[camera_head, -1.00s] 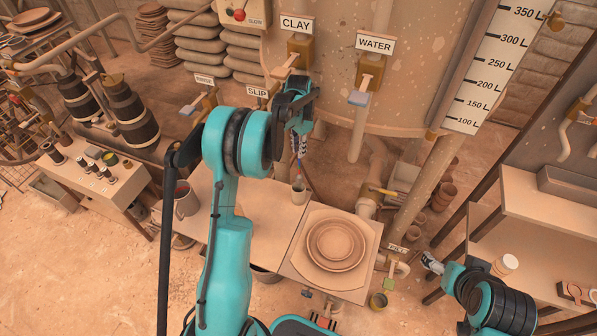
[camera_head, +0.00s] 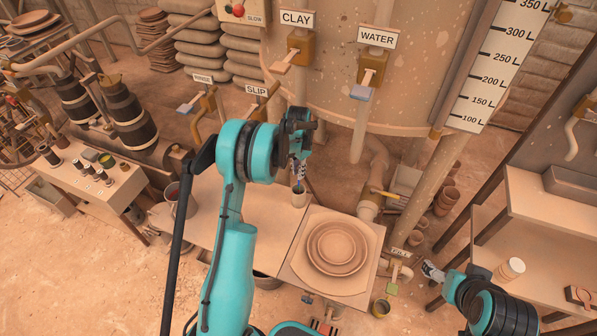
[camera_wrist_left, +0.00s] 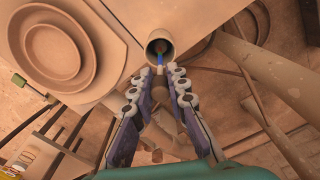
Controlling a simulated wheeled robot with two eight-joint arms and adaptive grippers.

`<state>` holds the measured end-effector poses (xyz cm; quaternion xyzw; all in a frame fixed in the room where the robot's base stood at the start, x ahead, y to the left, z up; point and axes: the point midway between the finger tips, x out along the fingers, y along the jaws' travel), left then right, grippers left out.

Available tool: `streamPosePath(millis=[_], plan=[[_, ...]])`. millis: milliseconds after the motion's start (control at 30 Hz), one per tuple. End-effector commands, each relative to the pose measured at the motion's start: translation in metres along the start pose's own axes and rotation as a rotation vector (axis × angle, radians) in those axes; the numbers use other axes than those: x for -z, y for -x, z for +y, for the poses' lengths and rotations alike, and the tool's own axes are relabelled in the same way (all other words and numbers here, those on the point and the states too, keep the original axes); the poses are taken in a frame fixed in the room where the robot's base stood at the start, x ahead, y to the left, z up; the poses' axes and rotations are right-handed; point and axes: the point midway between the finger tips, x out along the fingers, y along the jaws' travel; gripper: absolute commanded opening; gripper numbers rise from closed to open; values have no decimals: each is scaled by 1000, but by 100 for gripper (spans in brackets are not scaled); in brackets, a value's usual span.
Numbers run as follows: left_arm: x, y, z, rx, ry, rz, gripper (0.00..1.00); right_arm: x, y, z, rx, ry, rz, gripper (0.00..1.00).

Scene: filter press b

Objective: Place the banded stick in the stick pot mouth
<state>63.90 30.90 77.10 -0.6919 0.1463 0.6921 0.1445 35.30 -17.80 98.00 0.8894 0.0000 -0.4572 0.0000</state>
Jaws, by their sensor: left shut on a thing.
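The stick pot (camera_head: 299,198) is a small tan cup on the worktable, left of the stacked plates. Its round dark mouth also shows in the left wrist view (camera_wrist_left: 160,40). My left gripper (camera_head: 298,172) is just above the pot and shut on the banded stick (camera_head: 298,185), which points down. The stick's blue part shows at the pot mouth, and in the left wrist view the blue band (camera_wrist_left: 160,59) overlaps the opening. I cannot tell how deep the tip is. My right gripper (camera_head: 432,271) is low at the right, away from the pot; its fingers are too small to read.
Plates (camera_head: 338,249) sit on a square board just right of the pot. A grey bucket (camera_head: 180,200) stands at the table's left. The large tank (camera_head: 340,90) and its pipes rise behind. The table between bucket and pot is clear.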

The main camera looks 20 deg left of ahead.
Motion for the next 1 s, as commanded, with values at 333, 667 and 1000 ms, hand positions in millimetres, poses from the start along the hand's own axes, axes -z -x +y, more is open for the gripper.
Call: streamPosePath(millis=[333,667,1000], plan=[[0,-3,0,0,0,0,36,-1,-2,0,0,0,0,76],[0,6,0,0,0,0,36,2,3,0,0,0,0,76],[0,79,0,0,0,0,36,16,23,0,0,0,0,76]])
